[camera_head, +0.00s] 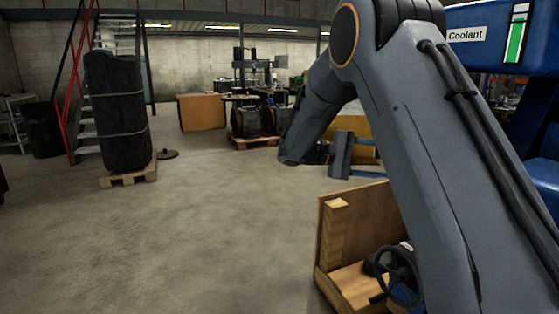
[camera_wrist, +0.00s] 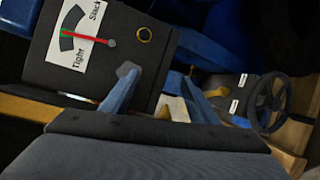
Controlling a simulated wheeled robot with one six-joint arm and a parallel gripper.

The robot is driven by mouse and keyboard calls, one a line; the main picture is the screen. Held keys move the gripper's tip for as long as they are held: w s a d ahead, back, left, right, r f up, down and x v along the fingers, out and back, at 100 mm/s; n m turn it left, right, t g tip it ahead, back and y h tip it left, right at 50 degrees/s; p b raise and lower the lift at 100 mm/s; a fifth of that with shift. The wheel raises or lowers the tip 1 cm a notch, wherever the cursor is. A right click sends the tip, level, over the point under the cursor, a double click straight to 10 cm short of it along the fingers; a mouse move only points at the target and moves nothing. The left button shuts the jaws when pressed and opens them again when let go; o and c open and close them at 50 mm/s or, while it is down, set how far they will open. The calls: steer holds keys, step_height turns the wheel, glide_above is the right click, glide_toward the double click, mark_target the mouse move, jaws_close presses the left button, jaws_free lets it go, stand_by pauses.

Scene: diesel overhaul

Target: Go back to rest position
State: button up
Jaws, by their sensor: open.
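My gripper (camera_head: 374,159) is in the middle right of the head view, with its two blue fingers pointing right and apart. The wrist view also shows the fingers, spread with nothing held between them (camera_wrist: 162,88). My grey arm crosses the right side of the head view and hides part of what is behind it. In the wrist view a dark box with a Tight/Slack gauge (camera_wrist: 80,38) and a red needle lies beyond the left finger.
A wooden crate (camera_head: 333,240) holding a part with a black handwheel (camera_head: 399,268) stands below my arm. A blue Coolant unit (camera_head: 490,40) is at the upper right. A wrapped dark stack (camera_head: 117,110) stands on a pallet at left. The floor (camera_head: 190,230) at left centre is clear.

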steer(key=s+f+n+y, duration=0.1)
steer(key=s+f+y, duration=0.5)
steer(key=s, duration=0.4)
steer(key=s+a+f+m+y, duration=0.1)
steer(key=s+a+f+y, duration=0.2)
steer(key=s, duration=0.4)
steer(key=s+a+f+m+y+p, duration=0.1)
steer(key=s+a+f+y, duration=0.3)
steer(key=s+a+f, duration=0.1)
steer(key=s+a+f+m+t+y, duration=0.1)
steer(key=s+a+f+y, duration=0.2)
steer(key=s, duration=0.6)
steer(key=a+f, duration=0.1)
steer(key=a, duration=0.1)
steer(key=shift+a+y, duration=0.3)
steer(key=shift+d, duration=0.1)
